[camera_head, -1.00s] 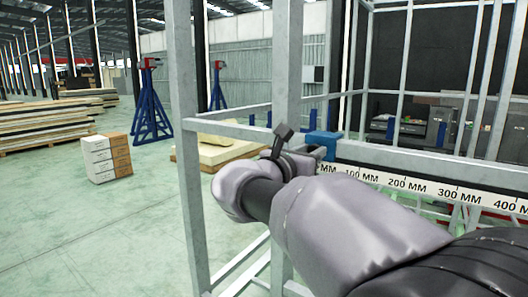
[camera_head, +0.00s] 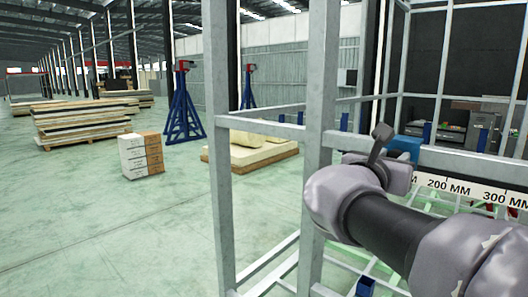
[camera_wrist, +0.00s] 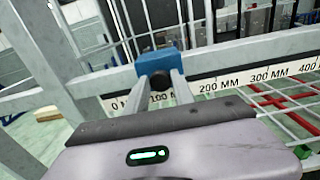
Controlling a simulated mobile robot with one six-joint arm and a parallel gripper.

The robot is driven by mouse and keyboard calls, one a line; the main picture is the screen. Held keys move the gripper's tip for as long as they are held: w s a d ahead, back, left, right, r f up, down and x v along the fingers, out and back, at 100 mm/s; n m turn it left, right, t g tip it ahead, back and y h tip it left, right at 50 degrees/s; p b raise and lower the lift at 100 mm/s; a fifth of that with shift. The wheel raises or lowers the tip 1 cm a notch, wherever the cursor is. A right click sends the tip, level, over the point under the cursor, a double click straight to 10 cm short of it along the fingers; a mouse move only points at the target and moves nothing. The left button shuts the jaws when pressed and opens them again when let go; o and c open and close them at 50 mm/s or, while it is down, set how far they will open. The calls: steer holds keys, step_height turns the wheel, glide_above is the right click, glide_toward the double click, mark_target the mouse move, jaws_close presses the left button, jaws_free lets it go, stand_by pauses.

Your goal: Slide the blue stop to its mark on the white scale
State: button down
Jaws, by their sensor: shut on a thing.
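The blue stop (camera_head: 405,148) sits on the grey rail above the white scale (camera_head: 470,189), near the scale's left end. In the wrist view the stop (camera_wrist: 160,62) is above the 100 MM label, and the scale (camera_wrist: 235,84) runs off to the right. My gripper (camera_wrist: 163,78) is shut on the stop's dark round knob (camera_wrist: 160,79), on the near side of the stop. In the head view my gripper (camera_head: 392,165) and wrist hide the scale's low end. I cannot make out a separate target mark on the scale.
Grey upright posts (camera_head: 318,110) of the frame stand just left of my wrist. A green and red mesh (camera_wrist: 275,105) lies below the rail. Pallets, boxes (camera_head: 141,154) and blue stands (camera_head: 184,110) are farther off on open floor.

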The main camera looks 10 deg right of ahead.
steer(key=c, duration=1.1)
jaws_free()
steer(key=shift+o, duration=0.2)
steer(key=p+v, duration=0.3)
steer(key=v, duration=1.4)
steer(key=shift+s+a, duration=0.1)
steer(key=shift+a, duration=0.05)
